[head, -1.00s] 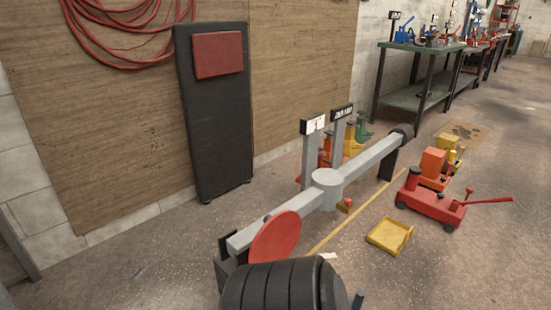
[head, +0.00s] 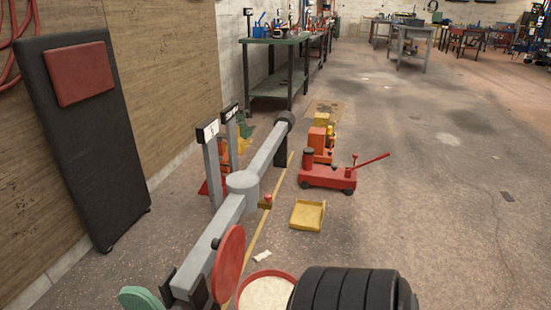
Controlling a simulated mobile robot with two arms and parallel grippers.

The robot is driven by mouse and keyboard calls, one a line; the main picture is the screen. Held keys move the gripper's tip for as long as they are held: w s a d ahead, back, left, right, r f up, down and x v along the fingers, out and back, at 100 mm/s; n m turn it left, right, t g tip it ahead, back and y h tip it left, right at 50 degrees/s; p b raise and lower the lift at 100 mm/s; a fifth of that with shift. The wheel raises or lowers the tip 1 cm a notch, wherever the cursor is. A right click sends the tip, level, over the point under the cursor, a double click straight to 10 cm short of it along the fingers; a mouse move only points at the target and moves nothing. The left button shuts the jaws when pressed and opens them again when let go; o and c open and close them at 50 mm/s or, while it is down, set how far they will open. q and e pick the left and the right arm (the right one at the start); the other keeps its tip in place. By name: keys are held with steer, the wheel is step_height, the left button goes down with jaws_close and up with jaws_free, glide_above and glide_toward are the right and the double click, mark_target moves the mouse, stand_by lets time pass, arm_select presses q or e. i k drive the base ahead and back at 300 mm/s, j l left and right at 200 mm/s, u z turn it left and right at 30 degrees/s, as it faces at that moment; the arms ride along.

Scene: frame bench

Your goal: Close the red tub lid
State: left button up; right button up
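A red round tub (head: 290,275) stands on the floor at the bottom centre of the head view, its top open and pale, whitish contents showing inside. A red disc (head: 228,264), which looks like its lid, stands nearly upright at the tub's left, in front of the grey beam. I cannot tell whether the disc is joined to the tub. A dark ribbed shape (head: 345,289) hides the tub's right side. The tub's lower part is cut off by the picture's edge. Neither of my grippers is in view.
A long grey beam (head: 262,160) with posts runs away just left of the tub. A yellow tray (head: 308,216) and a red floor jack (head: 328,178) lie beyond. A black padded board (head: 82,145) leans left. The floor at right is clear.

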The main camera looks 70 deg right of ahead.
mark_target(228, 266)
steer(key=i+z, duration=0.2)
steer(key=z, duration=0.3)
steer(key=i+j+z, duration=0.15)
steer(key=z, duration=0.3)
steer(key=i+j+z, duration=0.15)
steer(key=z, duration=0.35)
steer(key=i+j+z, duration=0.15)
steer(key=z, duration=0.3)
steer(key=i+j+z, duration=0.1)
steer(key=j+z, duration=0.25)
steer(key=z, duration=0.15)
steer(key=i+j+z, duration=0.15)
steer(key=j+z, duration=0.7)
steer(key=i, duration=0.05)
